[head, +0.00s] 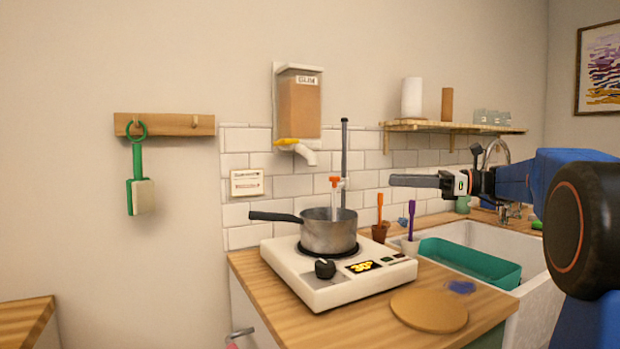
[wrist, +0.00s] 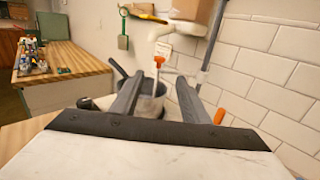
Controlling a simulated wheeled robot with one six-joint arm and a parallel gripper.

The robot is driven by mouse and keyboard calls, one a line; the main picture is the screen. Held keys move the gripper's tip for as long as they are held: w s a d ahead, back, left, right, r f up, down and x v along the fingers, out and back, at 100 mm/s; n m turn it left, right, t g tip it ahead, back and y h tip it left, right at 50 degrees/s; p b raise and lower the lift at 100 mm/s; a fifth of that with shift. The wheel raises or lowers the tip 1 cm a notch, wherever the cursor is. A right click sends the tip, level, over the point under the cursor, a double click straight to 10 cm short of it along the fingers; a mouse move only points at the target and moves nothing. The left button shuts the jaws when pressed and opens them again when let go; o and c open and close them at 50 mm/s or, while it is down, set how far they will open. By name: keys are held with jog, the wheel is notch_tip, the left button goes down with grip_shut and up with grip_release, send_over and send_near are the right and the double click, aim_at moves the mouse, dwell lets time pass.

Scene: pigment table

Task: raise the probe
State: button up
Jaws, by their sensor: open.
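The probe (head: 335,198) is a thin clear stem with an orange top. It stands upright with its lower end inside the grey pot (head: 329,234), beside a dark upright rod (head: 345,160) with a small clamp. The pot sits on the white hot plate (head: 300,277). My gripper (head: 393,180) is level, to the right of the probe, near the height of its orange top and apart from it in the head view. In the wrist view my gripper (wrist: 160,76) is open and empty, with the probe's orange top (wrist: 159,61) showing between the fingertips, beyond them.
A gum dispenser (head: 299,105) with a white spout (head: 302,153) hangs above the pot. Purple- and orange-handled tools stand in small cups (head: 381,231) right of the hot plate. A sink (head: 535,265) with a teal tray (head: 470,262) lies further right. A round board (head: 429,310) lies in front.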

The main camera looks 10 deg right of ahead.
aim_at(335, 177)
jog(key=x, duration=1.7)
jog(key=shift+w+a, duration=0.1)
jog(key=shift+a, duration=0.3)
grip_shut()
notch_tip(335, 177, up, 18)
